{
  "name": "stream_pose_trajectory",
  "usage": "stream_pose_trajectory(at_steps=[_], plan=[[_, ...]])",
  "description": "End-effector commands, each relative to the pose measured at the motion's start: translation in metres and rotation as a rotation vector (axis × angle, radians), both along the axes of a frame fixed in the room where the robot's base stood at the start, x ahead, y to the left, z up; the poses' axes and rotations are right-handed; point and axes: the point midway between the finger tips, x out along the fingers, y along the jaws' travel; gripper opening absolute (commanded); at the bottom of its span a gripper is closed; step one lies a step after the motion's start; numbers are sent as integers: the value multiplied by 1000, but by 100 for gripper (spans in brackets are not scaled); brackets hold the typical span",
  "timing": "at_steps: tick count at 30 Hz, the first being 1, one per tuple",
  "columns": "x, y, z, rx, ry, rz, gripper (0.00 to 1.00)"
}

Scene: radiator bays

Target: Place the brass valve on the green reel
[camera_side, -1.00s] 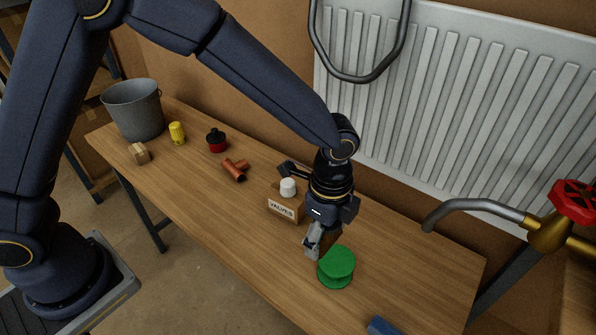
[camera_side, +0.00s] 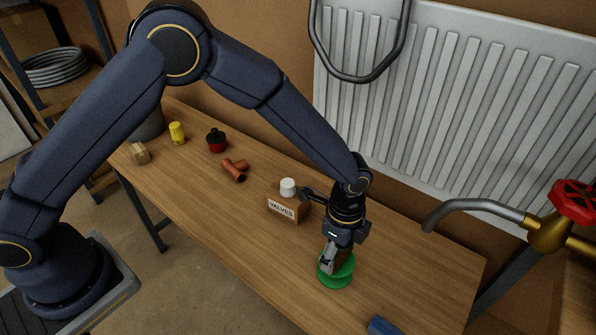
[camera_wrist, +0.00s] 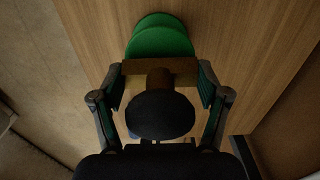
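The brass valve (camera_wrist: 160,75) is in my gripper in the wrist view, a brownish bar spanning the two fingers with a round black part (camera_wrist: 160,115) nearer the camera. My gripper (camera_side: 333,262) is shut on it; the wrist view also shows the fingers on either side (camera_wrist: 160,82). The green reel (camera_side: 337,278) stands on the bench, directly below and partly behind my gripper in the side view. It shows just beyond the valve in the wrist view (camera_wrist: 160,36). In the side view the fingers mostly hide the valve. I cannot tell whether it touches the reel.
A box labelled VALVES (camera_side: 283,208) with a white-topped item (camera_side: 288,187) stands close left of my gripper. A blue object (camera_side: 383,327) lies at the front edge. A copper tee (camera_side: 235,169), red-black item (camera_side: 216,141) and yellow item (camera_side: 177,133) stand farther left.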

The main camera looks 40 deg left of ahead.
Motion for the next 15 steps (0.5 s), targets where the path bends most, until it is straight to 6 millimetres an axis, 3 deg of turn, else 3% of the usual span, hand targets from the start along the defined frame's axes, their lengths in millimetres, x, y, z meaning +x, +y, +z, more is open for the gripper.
stream_pose_trajectory(at_steps=[7,15], plan=[[0,0,0,0,0,0,100],[0,0,0,0,0,0,100]])
